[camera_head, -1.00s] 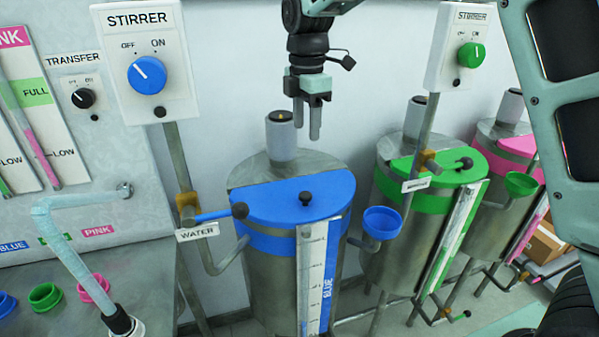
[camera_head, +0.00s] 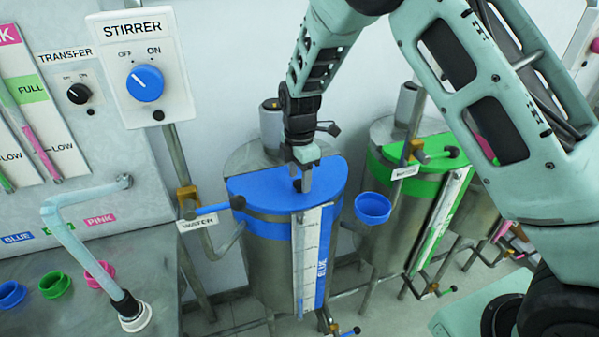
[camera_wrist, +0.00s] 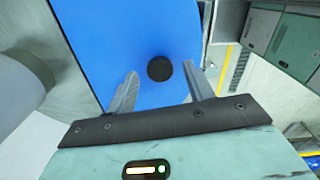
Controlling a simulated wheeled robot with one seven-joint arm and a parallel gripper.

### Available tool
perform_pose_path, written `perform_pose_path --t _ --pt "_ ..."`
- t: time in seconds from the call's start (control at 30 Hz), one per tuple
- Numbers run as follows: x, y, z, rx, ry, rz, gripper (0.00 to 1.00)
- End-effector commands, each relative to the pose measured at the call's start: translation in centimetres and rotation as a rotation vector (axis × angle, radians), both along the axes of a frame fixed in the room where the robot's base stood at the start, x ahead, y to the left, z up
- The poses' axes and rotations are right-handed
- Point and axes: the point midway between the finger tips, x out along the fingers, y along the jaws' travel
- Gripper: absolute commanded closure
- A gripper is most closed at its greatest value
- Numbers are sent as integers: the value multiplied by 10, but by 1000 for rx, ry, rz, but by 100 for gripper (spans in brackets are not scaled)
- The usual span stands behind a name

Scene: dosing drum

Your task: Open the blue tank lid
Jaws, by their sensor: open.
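The blue tank lid (camera_head: 263,191) lies closed and flat on the steel tank with the blue band, right of the stirrer panel. Its black knob (camera_wrist: 160,68) shows in the wrist view, between and a little beyond my two fingertips. My gripper (camera_head: 304,186) is open and empty, pointing down over the front part of the lid. In the head view the fingers partly cover the knob. In the wrist view (camera_wrist: 165,82) the fingers stand on either side of the knob, with gaps; I cannot tell the exact height above it.
A stirrer panel (camera_head: 146,75) with a blue dial stands behind left. A blue funnel (camera_head: 372,207) sits right of the tank. The green tank (camera_head: 425,185) stands further right, partly behind my arm.

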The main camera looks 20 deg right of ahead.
Motion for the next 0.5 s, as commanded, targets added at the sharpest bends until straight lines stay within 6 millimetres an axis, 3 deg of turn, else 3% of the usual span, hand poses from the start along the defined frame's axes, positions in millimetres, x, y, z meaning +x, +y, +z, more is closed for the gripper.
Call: perform_pose_path --t 0.37,0.5 --pt "0 0 -6 0 0 0 48" --pt "0 0 -6 0 0 0 84"
